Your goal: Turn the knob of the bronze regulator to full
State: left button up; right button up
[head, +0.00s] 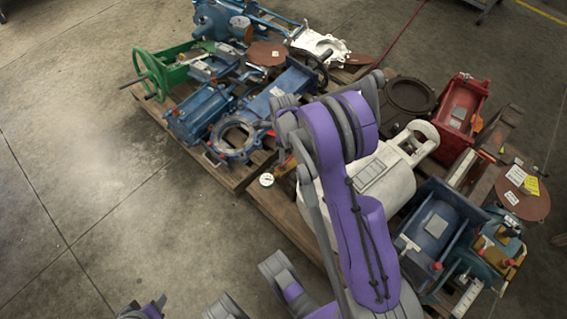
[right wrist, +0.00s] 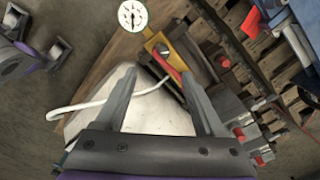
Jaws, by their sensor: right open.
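The bronze regulator (right wrist: 178,57) shows in the right wrist view as a yellow-gold body with a red part along it. A dark round knob (right wrist: 163,48) sits on it, and a white-faced gauge (right wrist: 132,15) is beside it. In the head view the gauge (head: 266,180) shows at the pallet edge; my right arm hides most of the regulator. My right gripper (right wrist: 158,75) is open and empty, its fingers pointing toward the regulator with the knob ahead between them, apart from it. Part of my left gripper (head: 148,308) seems to show at the bottom edge; its jaws are unclear.
A white housing (head: 385,180) lies under my right arm. Blue valves (head: 270,105), a green handwheel (head: 152,74) and a red casting (head: 462,112) crowd the pallets. The floor at left is clear.

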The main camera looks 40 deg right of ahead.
aim_at(283, 165)
notch_tip(283, 165, down, 11)
jog(key=b, duration=0.2)
jog(key=shift+r+b, duration=0.2)
jog(key=shift+b, duration=0.2)
grip_shut()
